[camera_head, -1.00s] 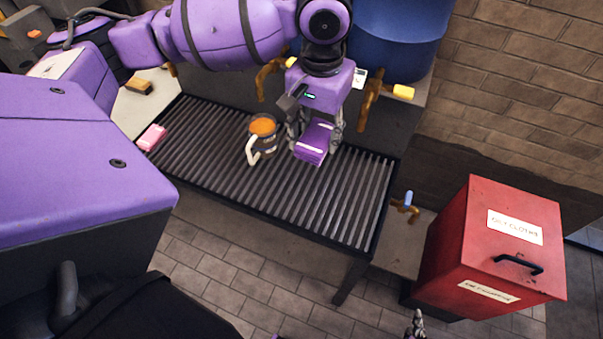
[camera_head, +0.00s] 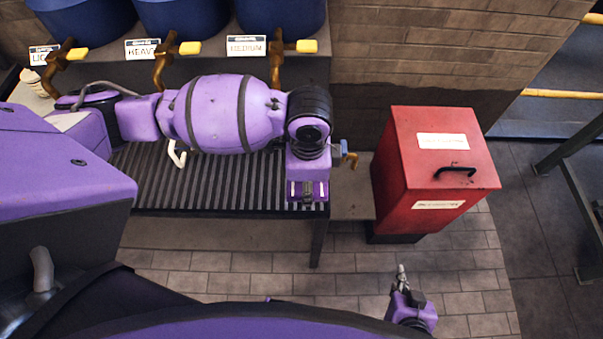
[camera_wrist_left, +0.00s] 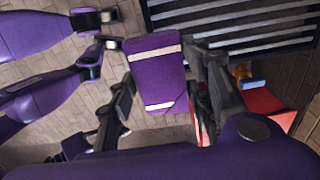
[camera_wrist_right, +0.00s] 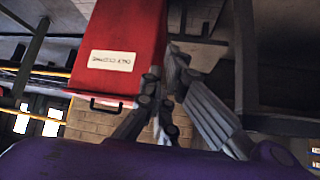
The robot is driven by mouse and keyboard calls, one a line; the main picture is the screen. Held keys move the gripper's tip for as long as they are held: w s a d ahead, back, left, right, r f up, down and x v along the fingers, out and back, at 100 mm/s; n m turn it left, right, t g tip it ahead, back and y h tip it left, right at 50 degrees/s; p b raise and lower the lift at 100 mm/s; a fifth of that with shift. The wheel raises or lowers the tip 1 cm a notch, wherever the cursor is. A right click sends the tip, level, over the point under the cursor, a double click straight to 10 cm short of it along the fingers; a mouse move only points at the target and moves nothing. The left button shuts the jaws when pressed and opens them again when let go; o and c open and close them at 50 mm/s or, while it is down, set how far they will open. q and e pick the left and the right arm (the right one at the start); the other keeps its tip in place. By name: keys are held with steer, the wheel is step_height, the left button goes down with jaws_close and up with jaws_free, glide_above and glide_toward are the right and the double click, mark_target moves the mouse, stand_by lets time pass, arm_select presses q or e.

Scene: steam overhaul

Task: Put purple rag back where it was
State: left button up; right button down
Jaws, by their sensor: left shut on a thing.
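The purple rag (camera_wrist_left: 158,75), folded with two pale stripes, shows in the left wrist view between the fingers of my left gripper (camera_wrist_left: 162,68). The gripper is shut on it.
The red lidded bin (camera_head: 408,170) with a black handle stands right of the rack. A mug's white handle (camera_head: 177,153) shows on the rack, the rest hidden by my arm. Blue barrels with brass taps (camera_head: 275,65) line the back. The tiled floor in front is clear.

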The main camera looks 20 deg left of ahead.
arm_select(q)
steer(key=w+a+f, duration=0.1)
steer(key=w+f, duration=0.1)
steer(key=w+a+f, duration=0.1)
steer(key=w+f, duration=0.1)
steer(key=w+a+f, duration=0.1)
steer(key=w+f, duration=0.1)
steer(key=shift+w+f+b, duration=0.15)
steer(key=shift+w+b, duration=0.15)
steer(key=shift+b, duration=0.05)
steer(key=shift+w+a+f, duration=0.3)
steer(key=shift+w+f, duration=0.2)
steer(key=shift+f, duration=0.15)
steer(key=shift+w+f, duration=0.1)
steer(key=shift+f, duration=1.4)
arm_select(e)
steer(key=shift+s+d+f, duration=0.1)
steer(key=shift+s+f, duration=0.35)
steer(key=shift+f, duration=0.2)
arm_select(q)
steer(key=shift+f, duration=0.15)
steer(key=o, duration=1.3)
step_height(320, 180, up, 12)
steer(key=shift+r, duration=0.2)
arm_select(e)
steer(key=shift+w+r, duration=0.1)
steer(key=shift+r, duration=0.15)
